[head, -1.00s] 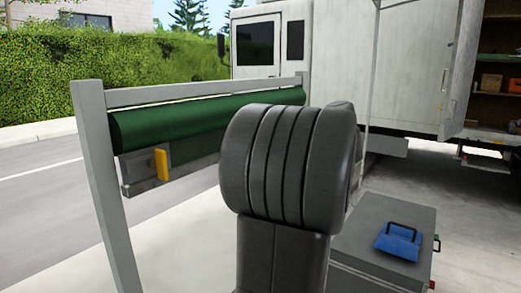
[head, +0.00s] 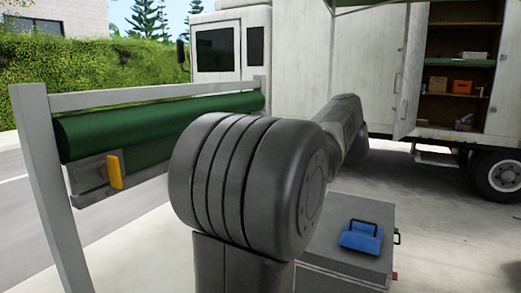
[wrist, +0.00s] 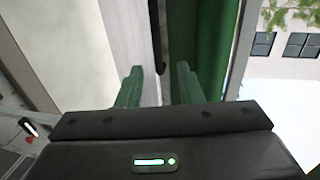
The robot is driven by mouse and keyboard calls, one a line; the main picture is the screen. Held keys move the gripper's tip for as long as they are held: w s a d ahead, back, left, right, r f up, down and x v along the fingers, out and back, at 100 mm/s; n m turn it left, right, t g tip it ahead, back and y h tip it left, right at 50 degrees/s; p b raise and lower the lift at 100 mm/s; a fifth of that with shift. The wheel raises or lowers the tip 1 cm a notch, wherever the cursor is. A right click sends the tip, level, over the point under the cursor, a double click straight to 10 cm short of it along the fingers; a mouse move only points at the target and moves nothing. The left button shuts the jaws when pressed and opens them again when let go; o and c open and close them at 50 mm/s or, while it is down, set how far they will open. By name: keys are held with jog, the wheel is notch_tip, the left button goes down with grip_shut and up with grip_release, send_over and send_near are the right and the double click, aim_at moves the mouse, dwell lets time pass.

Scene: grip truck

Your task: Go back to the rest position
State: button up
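My gripper (wrist: 160,76) shows in the wrist view as two green fingers standing apart with nothing visible between them. It is open. A green surface (wrist: 212,40) lies beyond the right finger, and a pale panel lies to the left; I cannot tell whether the fingers touch either. In the head view my dark arm fills the middle and its upper link reaches away to the right. The gripper itself is hidden there.
A grey frame (head: 45,200) carries a green roll (head: 85,138) and a yellow block (head: 115,170) at left. A grey case (head: 350,268) bearing a blue item (head: 361,240) stands right of my arm. The truck (head: 300,60) with open shelves (head: 458,60) stands behind. Pavement at right is clear.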

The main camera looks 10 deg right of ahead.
jog(key=shift+a, duration=0.1)
jog(key=p+x, duration=0.1)
jog(key=x, duration=1.2)
jog(key=shift+f+p, duration=0.1)
jog(key=shift+p, duration=0.2)
jog(key=shift+w+a+f, duration=0.1)
jog(key=shift+w+a, duration=0.1)
jog(key=shift+w, duration=0.1)
jog(key=shift+f, duration=0.25)
jog(key=shift+d, duration=0.1)
